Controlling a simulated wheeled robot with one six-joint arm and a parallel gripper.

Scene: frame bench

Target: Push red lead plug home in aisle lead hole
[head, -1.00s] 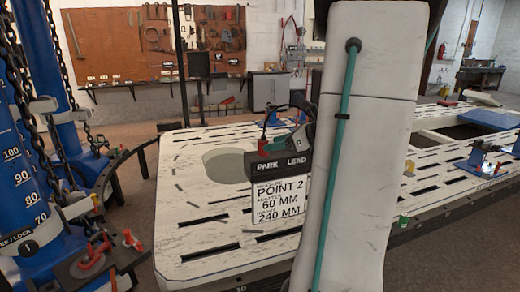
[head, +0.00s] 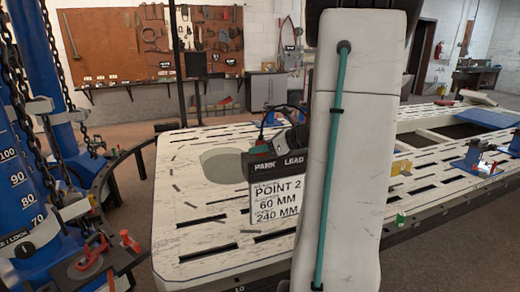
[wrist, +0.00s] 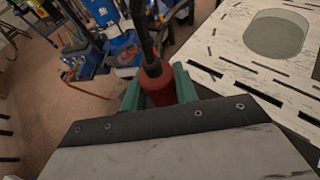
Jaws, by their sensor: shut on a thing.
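The red lead plug (wrist: 160,90) is between the teal fingers of my gripper (wrist: 157,92) in the wrist view, with a black cable running up from it. The gripper is shut on it.
Blue posts (head: 20,170) with chains stand at the far left.

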